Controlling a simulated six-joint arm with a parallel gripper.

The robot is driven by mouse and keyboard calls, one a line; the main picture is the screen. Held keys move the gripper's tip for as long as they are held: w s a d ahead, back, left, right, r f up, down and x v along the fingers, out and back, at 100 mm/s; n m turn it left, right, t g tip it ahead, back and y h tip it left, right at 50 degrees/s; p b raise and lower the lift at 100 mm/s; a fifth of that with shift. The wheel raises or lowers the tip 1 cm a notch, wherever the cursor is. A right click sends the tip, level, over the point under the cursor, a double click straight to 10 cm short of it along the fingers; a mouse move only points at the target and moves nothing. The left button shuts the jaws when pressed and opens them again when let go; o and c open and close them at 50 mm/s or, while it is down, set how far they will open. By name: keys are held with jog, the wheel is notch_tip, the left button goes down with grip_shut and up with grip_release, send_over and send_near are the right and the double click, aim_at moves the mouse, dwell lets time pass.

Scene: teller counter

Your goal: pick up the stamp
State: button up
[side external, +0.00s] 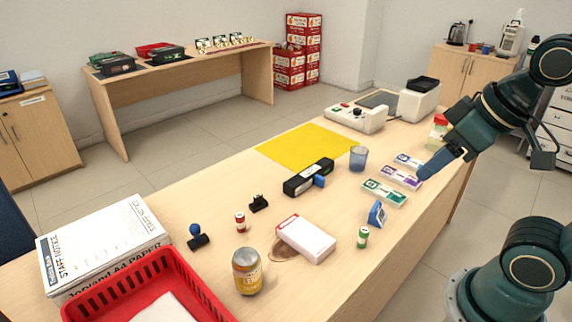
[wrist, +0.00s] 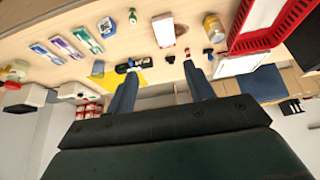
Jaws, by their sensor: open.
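A stamp with a round blue knob and a dark base (side external: 198,238) stands on the counter at the lower left of the side view, between the paper stack and a small red-and-white bottle. In the wrist view it appears as a small dark shape (wrist: 208,52) just beyond the right finger. My gripper (side external: 422,172) is high at the right of the side view, far from the stamp, above the coin or card trays. In the wrist view my gripper (wrist: 160,72) has its two blue fingers spread wide, with nothing between them.
A red basket (side external: 185,270), paper stack (side external: 105,240) and yellow can (side external: 247,272) surround the stamp's area. A small black object (side external: 259,203), white box (side external: 306,240) and black-and-blue device (side external: 308,178) lie nearby. A blue cup (side external: 358,158) stands farther back.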

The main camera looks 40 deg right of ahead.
jog(key=w+a+f+n+y, duration=0.1)
jog(key=w+a, duration=0.3)
jog(key=w, duration=0.8)
jog(key=w+a+f+n, duration=0.1)
jog(key=w+a+f, duration=0.15)
jog(key=w, duration=0.85)
jog(key=w+a+f+n, duration=0.1)
jog(key=w+a+f, duration=0.5)
jog(key=w+f, duration=0.2)
jog(key=w+a+f+n+y, duration=0.1)
jog(key=w+a+f, duration=0.6)
jog(key=f, duration=0.4)
jog(key=shift+w+a+n+t, duration=0.25)
jog(key=shift+w+n+t, duration=0.05)
jog(key=shift+w, duration=0.2)
jog(key=shift+f, duration=0.1)
